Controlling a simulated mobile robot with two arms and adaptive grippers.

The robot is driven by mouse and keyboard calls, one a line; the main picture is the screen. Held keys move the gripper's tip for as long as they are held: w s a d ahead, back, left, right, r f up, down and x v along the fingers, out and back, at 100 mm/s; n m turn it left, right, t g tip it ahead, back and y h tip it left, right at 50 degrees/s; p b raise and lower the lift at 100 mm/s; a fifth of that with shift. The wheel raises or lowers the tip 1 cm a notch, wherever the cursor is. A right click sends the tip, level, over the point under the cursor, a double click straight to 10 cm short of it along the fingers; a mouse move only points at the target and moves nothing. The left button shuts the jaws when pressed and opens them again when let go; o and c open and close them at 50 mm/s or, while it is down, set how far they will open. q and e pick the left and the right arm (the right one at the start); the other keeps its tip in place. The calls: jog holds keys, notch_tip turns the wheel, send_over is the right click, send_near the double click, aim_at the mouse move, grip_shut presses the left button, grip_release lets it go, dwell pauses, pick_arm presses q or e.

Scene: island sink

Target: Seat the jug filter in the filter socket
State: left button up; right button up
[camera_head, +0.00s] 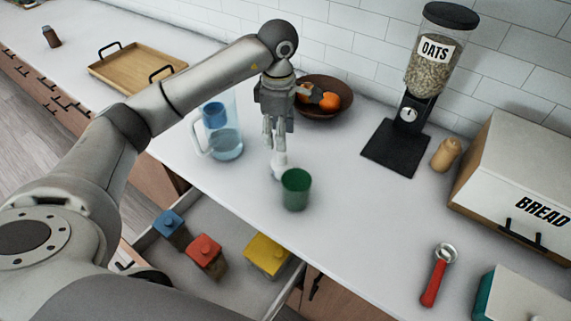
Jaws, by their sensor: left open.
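A clear jug (228,147) with a handle on its left stands on the white counter behind my left arm. A blue insert (214,115), which looks like the filter socket, sits in its upper part; my arm crosses in front of the jug's top. A small white piece (279,166), likely the jug filter, stands on the counter right of the jug. My left gripper (277,148) points down directly over it, open, with its fingertips at or just above its top. I cannot tell whether they touch it. My right gripper is not in view.
A green cup (296,189) stands close in front of the white piece. A fruit bowl (321,108) is behind the gripper. An oats dispenser (398,148), a bread box (520,180) and a red-handled tool (437,277) are to the right. An open drawer (228,291) holds lidded containers.

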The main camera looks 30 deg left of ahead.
aim_at(281, 154)
pick_arm(q)
notch_tip(281, 154, down, 3)
jog(key=shift+r+p, duration=0.1)
jog(key=shift+p, duration=0.25)
notch_tip(281, 154, down, 5)
jog(key=p, duration=0.3)
jog(key=shift+w+d+r, duration=0.15)
jog(key=shift+f, duration=0.4)
jog(key=shift+c, duration=0.5)
grip_shut()
